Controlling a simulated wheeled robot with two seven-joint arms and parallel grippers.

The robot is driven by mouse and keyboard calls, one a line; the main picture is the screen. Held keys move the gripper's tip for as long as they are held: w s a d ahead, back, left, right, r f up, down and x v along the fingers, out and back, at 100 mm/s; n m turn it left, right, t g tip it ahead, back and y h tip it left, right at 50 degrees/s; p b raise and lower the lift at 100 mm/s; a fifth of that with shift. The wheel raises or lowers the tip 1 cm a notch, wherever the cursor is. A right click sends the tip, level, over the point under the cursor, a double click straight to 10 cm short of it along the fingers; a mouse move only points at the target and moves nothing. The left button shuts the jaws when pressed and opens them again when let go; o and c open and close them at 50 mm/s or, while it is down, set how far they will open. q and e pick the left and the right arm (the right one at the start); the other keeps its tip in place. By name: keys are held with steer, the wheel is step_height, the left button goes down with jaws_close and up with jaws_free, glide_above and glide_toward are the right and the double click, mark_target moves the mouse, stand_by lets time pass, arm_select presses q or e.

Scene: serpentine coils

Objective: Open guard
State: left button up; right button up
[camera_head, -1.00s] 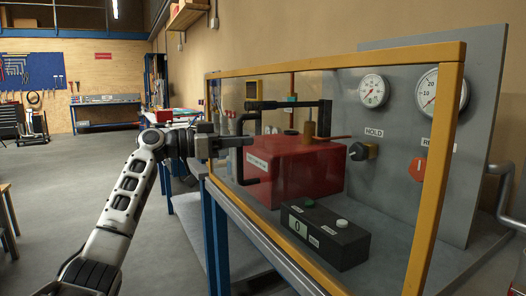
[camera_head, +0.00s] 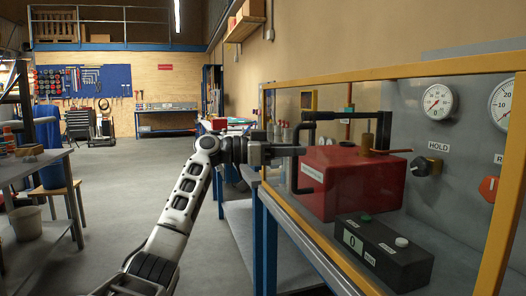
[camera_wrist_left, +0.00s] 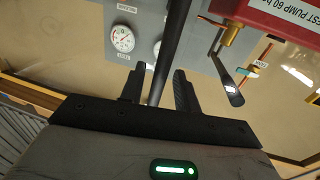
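The guard (camera_head: 398,73) is a clear panel in a yellow frame, standing at the front of a test bench. It looks closed. A black bracket-shaped handle (camera_head: 294,178) sits on its left part. My left gripper (camera_head: 290,151) is at the handle's upright bar. In the left wrist view the dark handle bar (camera_wrist_left: 172,50) runs between the two fingers (camera_wrist_left: 160,88), with gaps on both sides, so the gripper is open around it. My right gripper is in neither view.
Behind the guard are a red pump box (camera_head: 350,180), a black box with buttons (camera_head: 383,250), a gauge (camera_head: 438,101) and a HOLD knob (camera_head: 425,166). A workbench (camera_head: 38,190) and stool (camera_head: 62,192) stand at left. The floor (camera_head: 130,200) between is clear.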

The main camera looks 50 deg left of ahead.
arm_select(q)
steer(key=b+v, duration=0.3)
steer(key=v, duration=1.2)
